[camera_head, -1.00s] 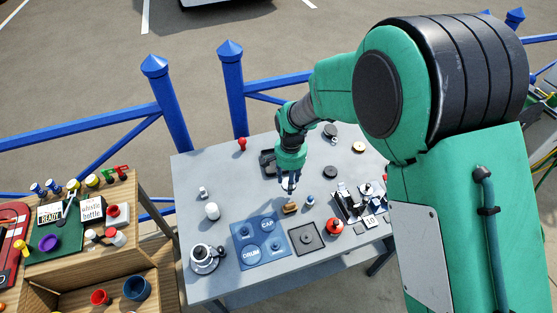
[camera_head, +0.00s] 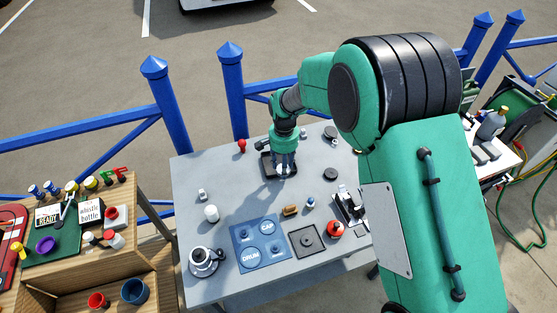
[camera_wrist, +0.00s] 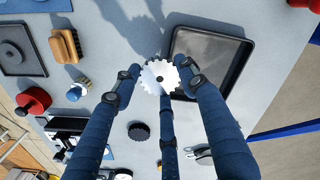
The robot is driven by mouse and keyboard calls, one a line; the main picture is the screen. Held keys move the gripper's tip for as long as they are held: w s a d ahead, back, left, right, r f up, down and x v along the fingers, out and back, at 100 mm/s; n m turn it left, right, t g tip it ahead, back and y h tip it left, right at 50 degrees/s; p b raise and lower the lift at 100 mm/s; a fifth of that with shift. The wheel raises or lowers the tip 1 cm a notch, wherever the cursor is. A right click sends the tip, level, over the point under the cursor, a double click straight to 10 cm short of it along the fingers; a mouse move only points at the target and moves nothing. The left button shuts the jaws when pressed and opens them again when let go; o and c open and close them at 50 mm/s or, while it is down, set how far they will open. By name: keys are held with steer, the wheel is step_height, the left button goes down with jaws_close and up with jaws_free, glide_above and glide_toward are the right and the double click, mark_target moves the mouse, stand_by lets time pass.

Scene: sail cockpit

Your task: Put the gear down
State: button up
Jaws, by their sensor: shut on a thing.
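A pale toothed gear (camera_wrist: 159,77) with a dark centre shows in the wrist view between my fingertips. My gripper (camera_wrist: 160,80) is shut on it and holds it above the grey table (camera_wrist: 110,60). A shallow black tray (camera_wrist: 213,66) lies right beside the gear in the wrist view. In the head view my gripper (camera_head: 284,170) hangs over the black tray (camera_head: 266,164) and hides part of it. The gear is too small and hidden to make out in the head view. I cannot tell the gear's exact height above the table.
Dark discs (camera_head: 330,174) lie right of the tray. Clear table lies left of my gripper.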

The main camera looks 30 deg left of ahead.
glide_above(278, 164)
steer(key=shift+d+f+b, duration=0.1)
steer(key=shift+f+b, duration=0.2)
steer(key=shift+b, duration=0.15)
steer(key=shift+f, duration=0.1)
steer(key=shift+f+b, duration=0.5)
steer(key=shift+f, duration=1.15)
steer(key=shift+f, duration=0.15)
steer(key=o, duration=1.3)
step_height(278, 164, up, 12)
steer(key=shift+r+p, duration=0.1)
steer(key=shift+p, duration=1.1)
